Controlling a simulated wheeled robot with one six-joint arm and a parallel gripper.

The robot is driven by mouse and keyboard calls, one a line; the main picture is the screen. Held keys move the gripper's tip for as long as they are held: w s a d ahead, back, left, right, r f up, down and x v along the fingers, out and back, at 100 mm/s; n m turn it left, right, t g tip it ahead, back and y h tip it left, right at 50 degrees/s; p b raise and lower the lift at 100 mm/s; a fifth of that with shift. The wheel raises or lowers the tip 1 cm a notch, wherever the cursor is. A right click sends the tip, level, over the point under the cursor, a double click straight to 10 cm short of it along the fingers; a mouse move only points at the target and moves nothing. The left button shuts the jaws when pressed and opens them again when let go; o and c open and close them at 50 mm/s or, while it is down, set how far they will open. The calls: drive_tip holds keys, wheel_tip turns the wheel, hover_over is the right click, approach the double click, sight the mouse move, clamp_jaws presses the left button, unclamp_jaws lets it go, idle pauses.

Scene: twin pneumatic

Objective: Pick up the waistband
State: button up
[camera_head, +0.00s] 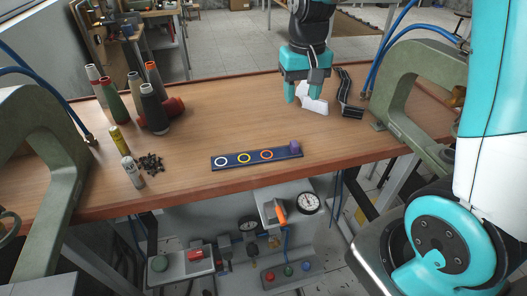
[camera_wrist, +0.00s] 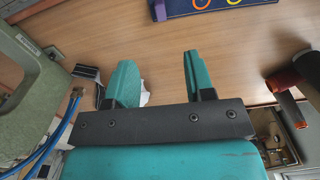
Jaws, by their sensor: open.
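A dark, wavy folded strip (camera_head: 347,95), which looks like the waistband, lies on the wooden table at the back right. A dark piece (camera_wrist: 87,74) left of my fingers in the wrist view seems to be part of it. My gripper (camera_head: 303,92) is open and empty above the table, just left of the strip in the head view. In the wrist view my two turquoise fingers (camera_wrist: 157,66) stand apart with bare wood between them. A white piece (camera_head: 315,106) lies beside my gripper, partly covered by it. It shows slightly behind the left finger (camera_wrist: 145,94).
Green C-shaped clamps (camera_head: 420,75) (camera_head: 45,130) stand at both table sides, with blue hoses (camera_head: 385,60). Thread cones (camera_head: 153,110) stand at the back left. A dark board (camera_head: 230,164) with coloured rings and a purple piece (camera_head: 295,145) lies at the front edge. The table's middle is clear.

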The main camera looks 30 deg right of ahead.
hover_over(295, 145)
drive_tip(key=f, duration=1.1)
drive_tip(key=shift+s+a+p, duration=0.15)
drive_tip(key=shift+s+p, duration=0.05)
drive_tip(key=shift+p, duration=0.2)
drive_tip(key=shift+w+f+p, duration=0.1)
drive_tip(key=shift+f+p, duration=0.45)
drive_tip(key=shift+f, duration=2.05)
clamp_jaws()
